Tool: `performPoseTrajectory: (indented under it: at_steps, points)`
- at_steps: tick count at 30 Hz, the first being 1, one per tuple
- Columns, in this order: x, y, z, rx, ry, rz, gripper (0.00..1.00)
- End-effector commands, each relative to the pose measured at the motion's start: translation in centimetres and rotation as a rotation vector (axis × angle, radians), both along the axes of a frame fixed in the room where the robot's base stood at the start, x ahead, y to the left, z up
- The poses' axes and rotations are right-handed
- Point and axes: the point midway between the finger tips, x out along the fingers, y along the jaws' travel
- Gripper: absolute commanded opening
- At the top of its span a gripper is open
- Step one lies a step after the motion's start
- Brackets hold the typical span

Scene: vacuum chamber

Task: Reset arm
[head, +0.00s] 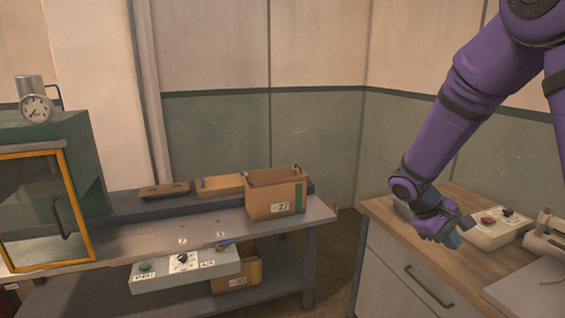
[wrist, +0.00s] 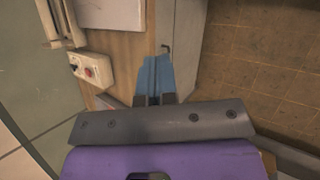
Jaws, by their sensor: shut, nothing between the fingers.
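My purple arm comes down from the top right of the head view. My gripper (head: 452,236) is at its end, over the left part of the wooden-topped cabinet (head: 385,213). In the wrist view the blue fingers of my gripper (wrist: 153,75) lie together, shut, with nothing between them. The cabinet's wooden top (wrist: 125,47) shows behind them. A control box (head: 492,229) with a red button and a dark knob sits on the cabinet just right of my gripper, apart from it in the wrist view (wrist: 92,69).
A grey bench (head: 322,212) stands at the left with a cardboard box (head: 275,197), shallow trays and a green chamber (head: 88,150) with an orange-framed glass door. A control panel (head: 185,268) hangs on its front. Floor (head: 340,265) shows between bench and cabinet.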

Motion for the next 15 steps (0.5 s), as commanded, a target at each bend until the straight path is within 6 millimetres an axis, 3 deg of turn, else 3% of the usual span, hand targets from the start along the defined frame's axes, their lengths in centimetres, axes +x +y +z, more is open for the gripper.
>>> performPoseTrajectory:
  at_steps: [3,15]
  points:
    - [-1.8,0.5,3.0,0.073,-0.076,-0.046,0.00]
    - [-8.5,2.8,10.9,0.305,-0.316,-0.163,0.00]
